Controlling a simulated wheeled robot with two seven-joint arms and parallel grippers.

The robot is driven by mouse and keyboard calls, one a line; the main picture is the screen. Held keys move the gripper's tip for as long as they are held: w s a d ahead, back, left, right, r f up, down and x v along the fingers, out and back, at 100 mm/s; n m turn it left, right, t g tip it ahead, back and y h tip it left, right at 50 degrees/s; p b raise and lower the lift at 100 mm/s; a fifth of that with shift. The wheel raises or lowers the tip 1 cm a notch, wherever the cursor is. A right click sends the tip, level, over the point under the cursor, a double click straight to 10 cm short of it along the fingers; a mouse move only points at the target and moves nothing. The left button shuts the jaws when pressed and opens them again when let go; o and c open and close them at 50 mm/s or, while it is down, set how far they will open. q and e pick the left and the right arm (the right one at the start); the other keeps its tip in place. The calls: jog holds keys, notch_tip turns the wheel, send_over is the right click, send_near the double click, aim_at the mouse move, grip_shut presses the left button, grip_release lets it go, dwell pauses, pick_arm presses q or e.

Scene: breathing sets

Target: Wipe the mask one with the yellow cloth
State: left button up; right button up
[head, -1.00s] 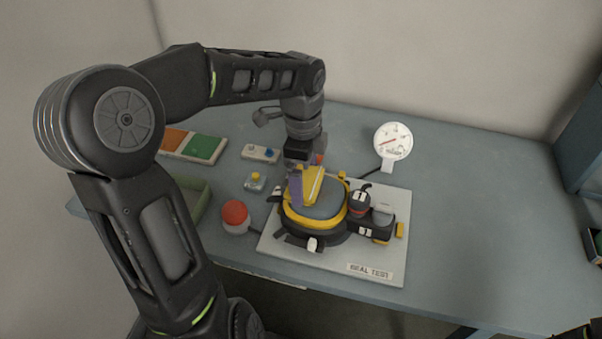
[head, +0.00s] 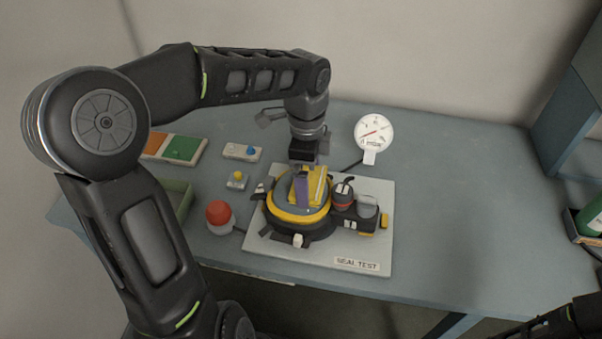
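The mask (head: 283,212) has a black body with a yellow rim and a grey-blue visor. It lies face up on the white "SEAL TEST" board (head: 318,258). The yellow cloth (head: 318,182) is at my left gripper (head: 303,200), over the upper right part of the visor. The gripper points down and seems shut on the cloth; one purple finger shows, and the other is hidden. The cloth appears to touch the visor. Only a dark part of my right arm shows at the bottom right corner; its gripper cannot be made out.
A white dial gauge (head: 374,133) stands behind the board. A red ball-topped button (head: 219,214), a small yellow-button box (head: 237,180), a two-button box (head: 242,152), an orange and green panel (head: 181,149) and a green tray (head: 176,196) are left.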

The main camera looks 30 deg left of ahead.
pick_arm(q)
jog(key=shift+w+d, duration=0.25)
jog(key=shift+d, duration=0.75)
jog(key=shift+f, duration=0.1)
jog(key=shift+s+a+f+p, duration=0.1)
jog(key=shift+s+a+p, duration=0.15)
jog(key=shift+a, duration=0.7)
jog(key=shift+s+a+p, duration=0.2)
jog(key=shift+a, duration=0.75)
jog(key=shift+a, duration=0.1)
